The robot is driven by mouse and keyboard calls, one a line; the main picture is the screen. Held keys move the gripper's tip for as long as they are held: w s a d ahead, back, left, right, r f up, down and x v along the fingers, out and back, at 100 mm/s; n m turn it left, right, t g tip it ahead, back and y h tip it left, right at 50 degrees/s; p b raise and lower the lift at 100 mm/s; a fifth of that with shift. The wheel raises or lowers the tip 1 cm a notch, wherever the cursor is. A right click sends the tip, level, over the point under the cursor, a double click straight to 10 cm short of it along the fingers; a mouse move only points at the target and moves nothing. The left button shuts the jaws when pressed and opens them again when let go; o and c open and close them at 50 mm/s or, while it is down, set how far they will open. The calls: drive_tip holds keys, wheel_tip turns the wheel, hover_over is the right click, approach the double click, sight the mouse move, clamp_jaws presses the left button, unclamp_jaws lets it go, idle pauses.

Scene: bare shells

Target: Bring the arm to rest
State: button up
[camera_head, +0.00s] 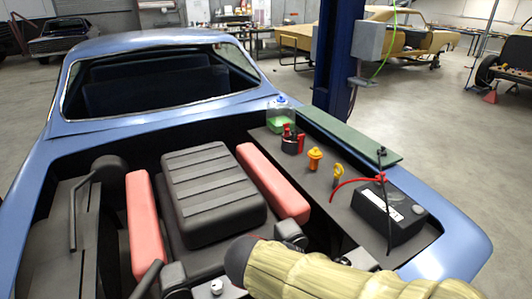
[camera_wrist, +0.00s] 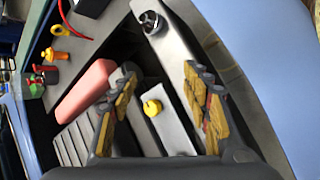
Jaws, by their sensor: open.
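In the wrist view my gripper (camera_wrist: 162,80) is open, its two yellow-padded fingers wide apart with nothing held between them. My arm (camera_head: 315,272), in a cream sleeve, reaches in from the bottom right of the head view over the front of the engine bay. The gripper's fingers cannot be made out in the head view.
The blue car's open bay holds a black ribbed engine cover (camera_head: 212,185) between red covers (camera_head: 272,182). A black battery (camera_head: 390,212) with a red cable, an orange cap (camera_head: 314,158) and a green bottle (camera_head: 280,120) line its right side. A blue post (camera_head: 335,60) stands behind.

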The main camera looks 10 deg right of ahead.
drive_tip(key=s+a+m+g+y, duration=0.1)
drive_tip(key=s+m+g+y, duration=0.1)
drive_tip(key=s+m+y, duration=0.4)
drive_tip(key=s+d+r+m+t, duration=0.2)
drive_tip(key=s+d+r+m, duration=0.3)
drive_tip(key=d+r+m, duration=0.2)
drive_tip(key=shift+d+r+m+t+h, duration=0.2)
drive_tip(key=shift+m+t+h, duration=0.1)
drive_tip(key=shift+m, duration=0.9)
